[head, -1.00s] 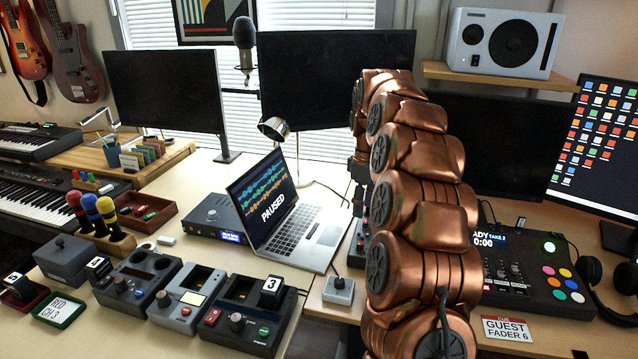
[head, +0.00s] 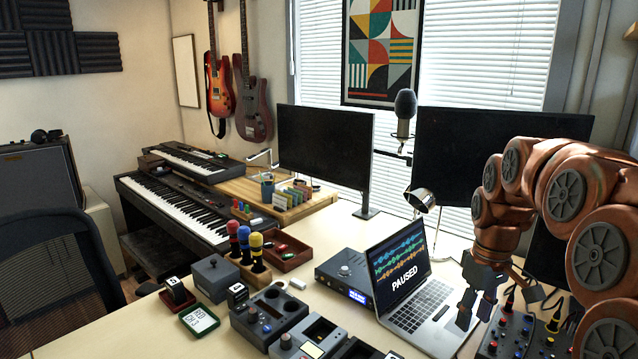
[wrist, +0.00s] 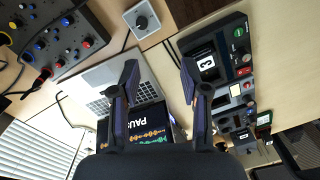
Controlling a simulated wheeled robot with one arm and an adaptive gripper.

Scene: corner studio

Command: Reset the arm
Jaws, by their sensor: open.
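My gripper (head: 477,303) hangs at the end of my copper-coloured arm on the right of the head view, above the desk between the laptop and a knob mixer. Its two dark fingers are apart with nothing between them. In the wrist view my gripper (wrist: 160,75) also shows open and empty, over the laptop (wrist: 125,90) and the desk. The laptop also shows in the head view (head: 408,290), open, its screen reading PAUSED.
The knob mixer (head: 520,335) stands close to my gripper at the right. Dark device boxes (head: 270,315), three coloured microphones (head: 245,245) and an audio interface (head: 345,274) crowd the desk. A boom microphone (head: 404,112) and a desk lamp (head: 420,199) rise behind the laptop.

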